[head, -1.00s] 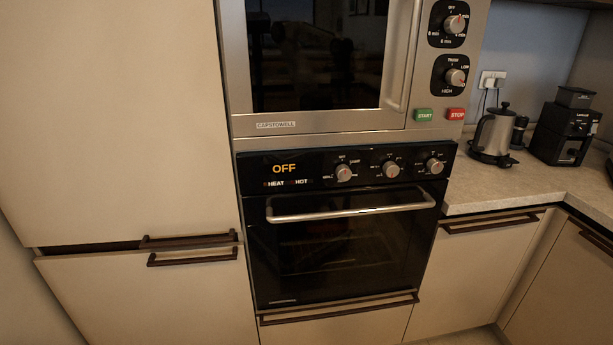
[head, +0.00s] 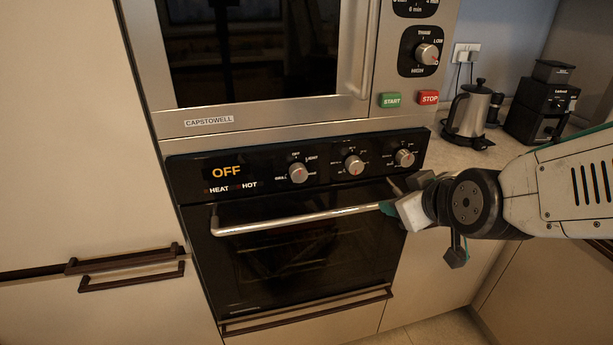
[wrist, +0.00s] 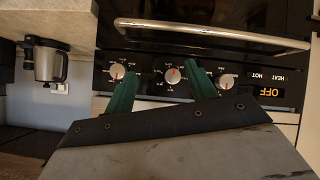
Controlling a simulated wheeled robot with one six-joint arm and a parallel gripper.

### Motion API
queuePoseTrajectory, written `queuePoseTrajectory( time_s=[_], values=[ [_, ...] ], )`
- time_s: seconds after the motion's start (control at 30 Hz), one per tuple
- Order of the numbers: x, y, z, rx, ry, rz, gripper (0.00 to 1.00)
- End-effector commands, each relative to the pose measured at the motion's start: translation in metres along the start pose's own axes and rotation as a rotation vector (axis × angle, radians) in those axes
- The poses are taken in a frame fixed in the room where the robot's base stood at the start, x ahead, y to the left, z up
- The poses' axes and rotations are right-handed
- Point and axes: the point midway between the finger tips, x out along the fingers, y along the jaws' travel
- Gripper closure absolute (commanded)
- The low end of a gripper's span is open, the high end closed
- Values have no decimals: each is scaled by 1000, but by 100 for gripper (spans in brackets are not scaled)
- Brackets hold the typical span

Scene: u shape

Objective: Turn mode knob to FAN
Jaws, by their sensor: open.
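The oven's black control panel (head: 245,190) has three silver knobs and a lit OFF display. The left knob (head: 298,172) has printed words around it, including OFF at the top and LIGHT; FAN is too small to read. This knob also shows in the wrist view (wrist: 226,82), where the panel is upside down. The middle knob (head: 354,165) and right knob (head: 404,158) have small dial marks. My gripper (head: 388,195) is open and empty, in front of the panel's right part. In the wrist view its green fingers (wrist: 161,74) stand apart, with the middle knob between them.
A steel oven handle (head: 300,220) runs below the panel. Above is a microwave with its own knob (head: 427,54) and START (head: 391,100) and STOP (head: 429,97) buttons. A kettle (head: 469,112) and black coffee machine (head: 541,104) stand on the right counter.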

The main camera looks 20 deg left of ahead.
Motion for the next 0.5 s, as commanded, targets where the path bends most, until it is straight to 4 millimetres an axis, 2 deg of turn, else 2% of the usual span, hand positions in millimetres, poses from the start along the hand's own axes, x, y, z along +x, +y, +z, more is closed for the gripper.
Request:
queuePoseTrajectory(
  time_s=[0.03,0.1,0.2,0.33,0.5],
  values=[
    [20,-24,-11,-67,68,3,44],
    [39,-48,-29,-153,178,38,44],
    [55,-82,-47,-263,316,98,44],
    [61,-117,-60,-370,451,177,44],
    [60,-140,-66,-443,545,247,44]
  ],
)
